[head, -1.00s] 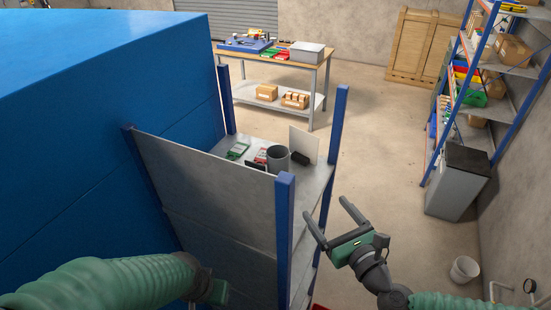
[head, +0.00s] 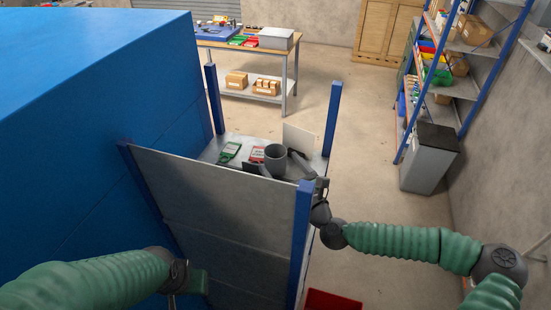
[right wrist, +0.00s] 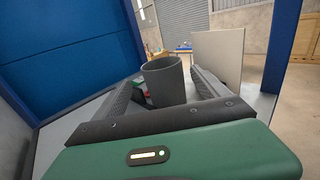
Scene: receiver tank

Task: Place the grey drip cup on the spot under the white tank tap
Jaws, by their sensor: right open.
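The grey drip cup (head: 275,161) stands upright on the grey shelf top (head: 312,170), behind a metal side panel. It also shows in the right wrist view (right wrist: 165,82). My right gripper (head: 272,163) is open, reaching over the shelf past the blue post. In the right wrist view its fingers (right wrist: 164,78) lie one on each side of the cup, with gaps to it. My left gripper (head: 190,284) is low at the left, outside the panel; its jaws cannot be made out. I see no white tank tap or spot in these views.
A green packet (head: 229,152) and a red-and-white packet (head: 257,154) lie left of the cup. A white upright panel (head: 298,138) stands behind it. Blue posts (head: 303,235) edge the shelf. A large blue body (head: 75,110) fills the left. A red bin (head: 332,300) is below.

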